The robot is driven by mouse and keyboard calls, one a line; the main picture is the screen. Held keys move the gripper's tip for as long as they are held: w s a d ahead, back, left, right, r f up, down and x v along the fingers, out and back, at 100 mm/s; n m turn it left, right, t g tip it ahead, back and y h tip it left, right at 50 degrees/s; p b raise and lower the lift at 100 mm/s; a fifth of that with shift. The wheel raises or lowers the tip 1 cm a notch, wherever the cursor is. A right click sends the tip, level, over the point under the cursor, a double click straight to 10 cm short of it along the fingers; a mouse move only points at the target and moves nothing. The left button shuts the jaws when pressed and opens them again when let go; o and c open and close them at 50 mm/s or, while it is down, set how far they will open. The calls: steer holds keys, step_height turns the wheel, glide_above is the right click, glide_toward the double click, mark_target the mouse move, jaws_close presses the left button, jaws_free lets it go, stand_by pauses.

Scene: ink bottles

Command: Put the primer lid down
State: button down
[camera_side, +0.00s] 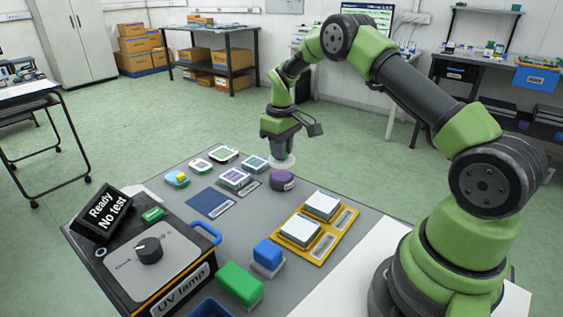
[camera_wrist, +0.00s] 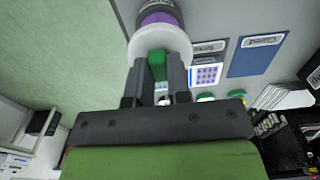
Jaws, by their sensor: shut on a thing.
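My gripper (camera_side: 283,143) is above the far edge of the grey mat, pointing down. In the wrist view my gripper (camera_wrist: 159,75) is shut on the green knob of a white round lid (camera_wrist: 178,42), which I take for the primer lid. In the side view the white lid (camera_side: 287,162) shows as a pale disc under my fingers. I cannot tell whether it touches the mat. A dark round pot with a purple top (camera_side: 282,178) stands just in front of the lid. In the wrist view the pot (camera_wrist: 158,17) is partly hidden behind the lid.
Several small coloured pads, including a purple-patterned one (camera_side: 235,178), lie left of the pot, near a blue sheet (camera_side: 210,202). A yellow tray (camera_side: 313,254) holds two white blocks. The UV lamp box (camera_side: 143,272), a green block (camera_side: 240,283) and a blue block (camera_side: 267,252) are nearer.

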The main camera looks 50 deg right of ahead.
steer(key=r, duration=0.4)
steer(key=shift+a+r, duration=0.25)
steer(key=shift+r, duration=0.1)
steer(key=a+f, duration=0.2)
steer(key=a, duration=0.6)
glide_above(260, 202)
step_height(260, 202, down, 9)
steer(key=shift+d+r, duration=0.1)
steer(key=shift+r, duration=0.1)
steer(key=shift+f, duration=0.45)
steer(key=shift+f, duration=0.1)
steer(key=c, duration=1.1)
jaws_free()
